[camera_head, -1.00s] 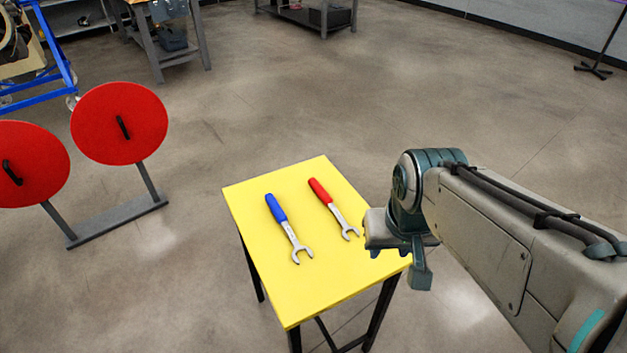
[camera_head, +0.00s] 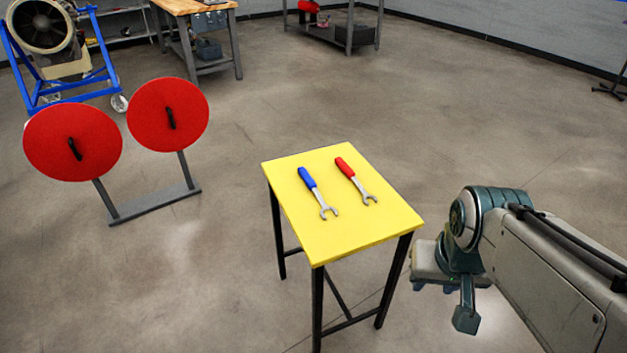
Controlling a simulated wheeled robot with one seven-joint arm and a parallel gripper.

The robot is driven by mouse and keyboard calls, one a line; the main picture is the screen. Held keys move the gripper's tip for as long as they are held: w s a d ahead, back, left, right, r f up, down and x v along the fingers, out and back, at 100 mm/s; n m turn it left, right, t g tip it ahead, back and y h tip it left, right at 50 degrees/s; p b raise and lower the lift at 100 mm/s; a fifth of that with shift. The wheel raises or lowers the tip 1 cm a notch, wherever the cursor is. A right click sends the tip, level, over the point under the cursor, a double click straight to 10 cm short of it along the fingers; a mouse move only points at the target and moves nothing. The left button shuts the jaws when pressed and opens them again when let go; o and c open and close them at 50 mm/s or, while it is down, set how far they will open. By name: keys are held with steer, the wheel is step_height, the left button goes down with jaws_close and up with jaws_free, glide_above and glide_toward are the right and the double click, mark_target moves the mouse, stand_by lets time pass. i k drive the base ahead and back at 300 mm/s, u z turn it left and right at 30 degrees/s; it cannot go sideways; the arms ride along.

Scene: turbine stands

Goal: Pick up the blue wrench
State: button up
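The blue wrench (camera_head: 317,192) has a blue handle and a grey open-jaw head. It lies flat on the yellow table (camera_head: 342,236), its handle toward the back left and its jaw toward the front. A red-handled wrench (camera_head: 356,180) lies beside it to the right, roughly parallel and apart from it. My gripper (camera_head: 448,286) is to the right of the table, apart from both wrenches. Its fingers are seen only partly and I cannot tell whether they are open or shut.
A stand with two red discs (camera_head: 168,115) and black handles stands on the floor at left. Behind it is a blue-framed cart (camera_head: 52,90) with a turbine. A workbench (camera_head: 203,40) and a grey shelf table (camera_head: 338,30) stand at the back. The floor around the table is mostly clear.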

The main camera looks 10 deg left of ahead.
mark_target(304, 174)
steer(key=u, duration=0.65)
steer(key=i, duration=0.95)
steer(key=z, duration=0.05)
